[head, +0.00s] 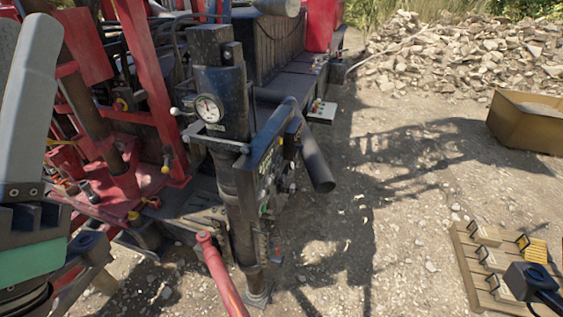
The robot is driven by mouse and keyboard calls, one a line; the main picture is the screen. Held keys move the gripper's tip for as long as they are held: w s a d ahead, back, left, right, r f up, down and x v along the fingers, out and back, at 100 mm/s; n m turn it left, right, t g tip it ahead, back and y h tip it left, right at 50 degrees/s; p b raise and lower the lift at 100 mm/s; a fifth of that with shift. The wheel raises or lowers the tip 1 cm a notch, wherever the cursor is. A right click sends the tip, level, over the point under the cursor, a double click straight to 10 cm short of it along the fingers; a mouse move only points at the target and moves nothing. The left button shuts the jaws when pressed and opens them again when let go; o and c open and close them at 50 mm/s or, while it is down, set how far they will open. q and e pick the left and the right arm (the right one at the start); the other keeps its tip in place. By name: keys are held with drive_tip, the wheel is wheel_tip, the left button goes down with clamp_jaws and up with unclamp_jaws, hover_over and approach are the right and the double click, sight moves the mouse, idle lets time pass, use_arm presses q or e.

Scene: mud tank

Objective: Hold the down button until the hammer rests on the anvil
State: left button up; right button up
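My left gripper (30,75) is large and close to the camera at the left edge. Its pale grey finger points up, and part of the gripper is cut off, so its opening does not show. A small pale control box (322,111) with coloured spots that look like buttons sits beside the machine, well to the right of the gripper and apart from it. I cannot tell which spot is the down button. I cannot make out the hammer or the anvil for certain among the machine's parts. My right gripper is not identifiable in this view.
A red and black machine (140,65) fills the left and centre. A dark post with a round gauge (208,109) stands mid-picture. A red bar (220,275) rises at the bottom. A wooden pallet (468,262) and brown bin (520,128) lie right. Gravel between is open.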

use_arm(q)
clamp_jaws()
idle(1.4)
